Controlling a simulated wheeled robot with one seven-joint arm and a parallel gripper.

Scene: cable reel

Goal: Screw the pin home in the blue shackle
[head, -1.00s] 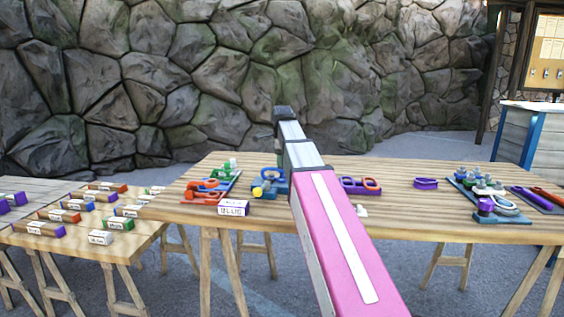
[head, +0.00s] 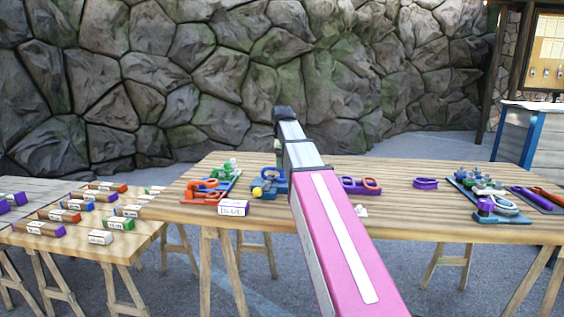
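My pink and grey arm reaches up from the bottom of the head view and covers the middle of the table. Its far end bends down behind itself, so my gripper and whatever it may hold are hidden. A blue shackle-like piece (head: 272,187) lies on the table just left of my arm, partly covered by it. A yellow knob (head: 257,191) sits at its left side, and I cannot tell whether this is the pin or how deep it is seated.
Orange and green pieces lie on a blue tray (head: 228,190) at left. A purple and orange piece (head: 362,186) and a purple ring (head: 426,183) lie right of my arm. A tray with several fittings (head: 487,210) is farther right. A side table (head: 75,252) holds labelled blocks.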

